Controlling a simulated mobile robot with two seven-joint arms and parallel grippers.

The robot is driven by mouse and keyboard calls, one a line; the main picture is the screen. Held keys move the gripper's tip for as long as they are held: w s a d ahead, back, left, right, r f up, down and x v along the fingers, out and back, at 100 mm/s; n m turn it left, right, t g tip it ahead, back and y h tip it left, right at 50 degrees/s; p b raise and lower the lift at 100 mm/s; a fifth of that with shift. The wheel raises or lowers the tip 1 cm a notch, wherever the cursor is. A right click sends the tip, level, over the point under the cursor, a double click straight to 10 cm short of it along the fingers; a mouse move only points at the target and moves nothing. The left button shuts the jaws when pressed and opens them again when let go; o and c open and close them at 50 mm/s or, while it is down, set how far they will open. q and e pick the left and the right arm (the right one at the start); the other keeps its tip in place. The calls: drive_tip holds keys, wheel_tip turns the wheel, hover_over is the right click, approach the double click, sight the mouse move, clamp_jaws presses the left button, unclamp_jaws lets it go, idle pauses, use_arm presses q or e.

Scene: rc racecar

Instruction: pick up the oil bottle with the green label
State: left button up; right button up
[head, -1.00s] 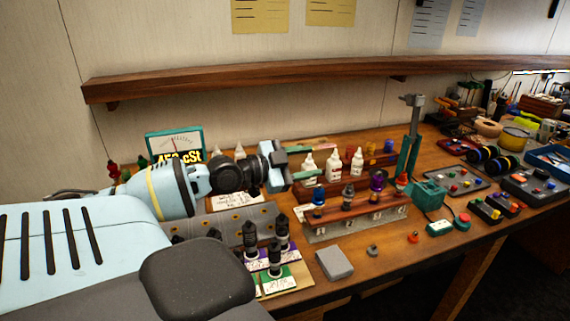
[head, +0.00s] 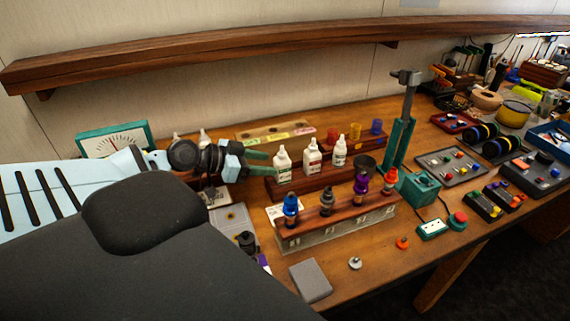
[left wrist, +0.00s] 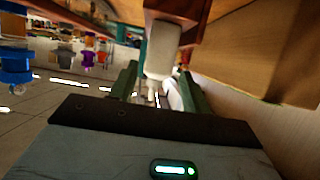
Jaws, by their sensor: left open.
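Several small white oil bottles stand upright in a wooden rack on the bench in the head view. The leftmost bottle (head: 283,168) seems to have a green label. The middle bottle (head: 312,157) has a reddish label, and the label of the right bottle (head: 340,151) is too small to read surely. My left gripper (head: 265,162) is open, its green fingers pointing at the leftmost bottle. In the left wrist view, a white bottle (left wrist: 162,58) appears upside down, in line with the gap between the open fingers (left wrist: 158,85). Contact cannot be told. My right gripper is out of view.
A teal stand (head: 400,140) rises to the right. A teal-framed meter (head: 115,139) stands behind my arm. A wooden shelf (head: 250,42) runs above. A grey block (head: 310,281) lies near the front edge.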

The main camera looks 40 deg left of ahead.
sight(289, 165)
use_arm(q)
drive_tip(key=shift+w+d+f, duration=0.3)
drive_tip(key=shift+w+d, duration=0.05)
drive_tip(key=shift+w, duration=0.05)
drive_tip(key=shift+w+d+f+b, duration=0.1)
drive_tip(key=shift+w+f+b, duration=0.05)
drive_tip(key=shift+w+b, duration=0.2)
drive_tip(key=shift+w+d, duration=0.1)
drive_tip(key=shift+w, duration=0.15)
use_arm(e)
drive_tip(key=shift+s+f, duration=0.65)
use_arm(q)
drive_tip(key=shift+b+x, duration=0.65)
drive_tip(key=shift+x, duration=1.95)
drive_tip(key=shift+d, duration=0.1)
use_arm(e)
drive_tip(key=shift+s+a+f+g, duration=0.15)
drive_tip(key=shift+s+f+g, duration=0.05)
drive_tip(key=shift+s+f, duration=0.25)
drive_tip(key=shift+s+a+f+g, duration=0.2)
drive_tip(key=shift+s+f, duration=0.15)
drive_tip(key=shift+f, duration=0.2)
use_arm(q)
drive_tip(key=shift+s, duration=0.1)
drive_tip(key=c, duration=0.8)
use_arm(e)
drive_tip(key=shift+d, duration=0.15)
